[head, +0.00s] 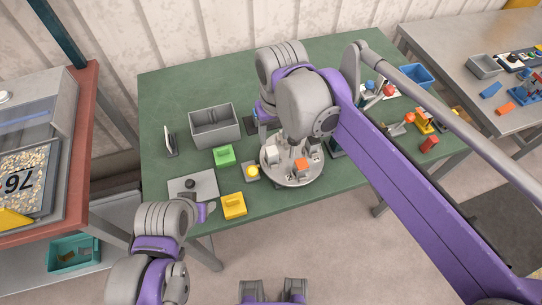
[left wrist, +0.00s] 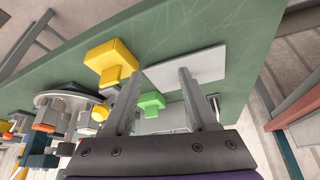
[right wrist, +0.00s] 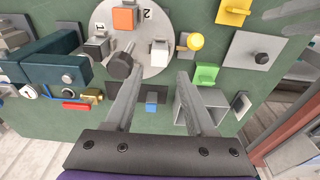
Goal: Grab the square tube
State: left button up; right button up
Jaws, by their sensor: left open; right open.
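A round grey turntable (head: 290,178) carries several small parts, among them a pale square block (right wrist: 159,52), an orange block (right wrist: 124,18) and a dark round-headed peg (right wrist: 122,63). I cannot tell for sure which part is the square tube; the pale square block is one candidate. My right gripper (right wrist: 158,75) is open and empty, with the pale square block ahead between its fingertips, apart from them. In the head view my right arm hides part of the turntable and the fingers. My left gripper (left wrist: 162,72) is open and empty near the table's front left.
The green table (head: 180,88) holds a grey open bin (head: 229,135), a green block (head: 224,156), a yellow block (head: 233,206), a yellow button (head: 252,171) and a grey plate (head: 205,185). Colourful parts crowd the right side. A machine with a pellet tray (head: 35,180) stands left.

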send_over(272, 150)
jog(key=s, duration=0.1)
jog(key=f, duration=0.4)
jog(key=shift+s+d+f, duration=0.15)
jog(key=shift+d+f, duration=0.05)
jog(key=shift+f, duration=0.2)
jog(key=f, duration=0.2)
jog(key=w+f, duration=0.1)
jog(key=f, duration=0.2)
jog(key=shift+w+a+f, duration=0.2)
jog(key=shift+a+f, duration=0.05)
jog(key=shift+f, duration=0.1)
grip_shut()
